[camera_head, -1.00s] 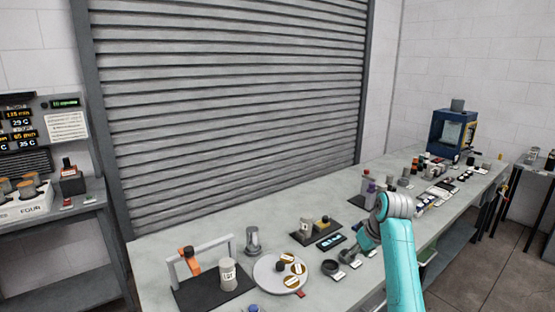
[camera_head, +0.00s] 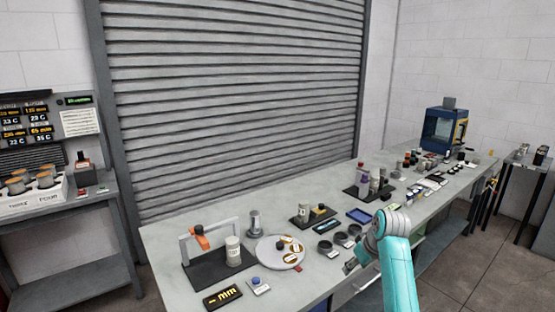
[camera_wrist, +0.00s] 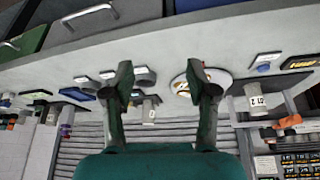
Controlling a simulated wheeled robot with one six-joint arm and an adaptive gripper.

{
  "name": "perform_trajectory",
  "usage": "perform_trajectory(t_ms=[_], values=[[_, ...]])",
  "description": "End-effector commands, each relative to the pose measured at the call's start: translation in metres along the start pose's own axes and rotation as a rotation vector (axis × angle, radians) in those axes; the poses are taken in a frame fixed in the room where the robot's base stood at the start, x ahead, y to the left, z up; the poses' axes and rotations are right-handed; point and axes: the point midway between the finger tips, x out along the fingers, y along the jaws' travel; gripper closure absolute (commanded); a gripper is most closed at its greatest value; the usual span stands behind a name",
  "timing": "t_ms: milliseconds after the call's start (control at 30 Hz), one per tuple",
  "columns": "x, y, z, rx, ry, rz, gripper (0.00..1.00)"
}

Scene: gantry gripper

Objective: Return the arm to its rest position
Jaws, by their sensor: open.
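My arm is teal with a grey joint and reaches in from the lower right of the head view. My gripper (camera_head: 352,266) is small there, beside the bench's front edge and partly hidden by the arm. In the wrist view my gripper (camera_wrist: 160,72) shows two dark fingers spread apart with nothing between them. The wrist picture is upside down, with the bench edge at the top. A round white plate (camera_head: 280,252) with brown-topped discs lies on the bench left of the gripper, apart from it.
The long grey bench (camera_head: 205,280) carries an orange-and-grey gantry (camera_head: 202,238) on a dark mat, a white labelled cylinder (camera_head: 233,252), dark rings (camera_head: 325,247) and a blue tray (camera_head: 358,215). A blue machine (camera_head: 443,130) stands at the far end. Open floor (camera_head: 455,275) lies at the right.

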Motion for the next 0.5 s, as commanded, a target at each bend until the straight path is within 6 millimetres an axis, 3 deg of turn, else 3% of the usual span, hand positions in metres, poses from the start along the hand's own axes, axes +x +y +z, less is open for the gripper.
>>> perform_trajectory(t_ms=[267,500], values=[[0.041,-0.013,0.034,0.029,0.036,0.024,0.42],[0.094,-0.035,0.090,0.072,0.096,0.063,0.42]])
